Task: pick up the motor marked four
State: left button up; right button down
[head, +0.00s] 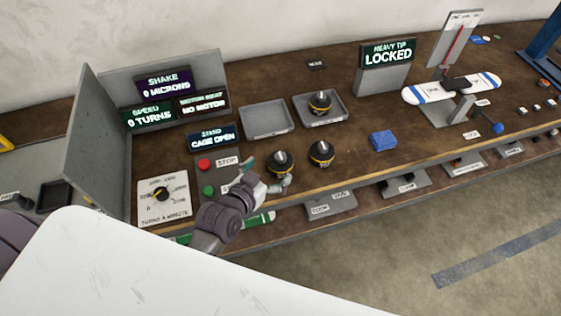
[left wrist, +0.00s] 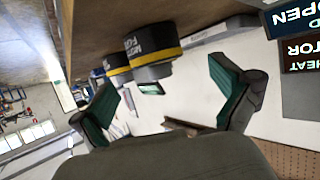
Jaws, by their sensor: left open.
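In the head view, a black motor with a yellow band (head: 279,163) stands upright on the bench near its front edge. My left gripper (head: 266,178) is at its front left, open and empty. In the left wrist view, the picture is upside down, and the nearest motor (left wrist: 150,50) lies ahead between the spread green-padded fingers of the left gripper (left wrist: 165,88). Its label seems to read motor four, partly cut off. A second motor (head: 321,153) stands to its right, and a third (head: 319,100) sits in a grey tray. My right gripper is not in view.
An empty grey tray (head: 267,121) and a blue block (head: 383,140) are on the bench. Red stop (head: 204,164) and green (head: 208,190) buttons are close to the left gripper. The stand cage panel (head: 213,137) and a dial plate (head: 163,201) stand farther left.

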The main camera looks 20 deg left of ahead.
aim_at(278, 161)
pick_arm(q)
jog(key=shift+w+d, duration=0.15)
jog(key=shift+w, duration=0.4)
jog(key=p+x, duration=0.1)
jog(key=x, duration=0.3)
jog(key=shift+w+d+p, duration=0.2)
jog(key=shift+w+p, duration=0.1)
jog(key=shift+w, duration=0.1)
jog(key=shift+s, duration=0.1)
jog(key=shift+c, duration=1.2)
jog(key=c, duration=1.3)
jog(key=shift+r, duration=0.1)
jog(key=shift+c, duration=1)
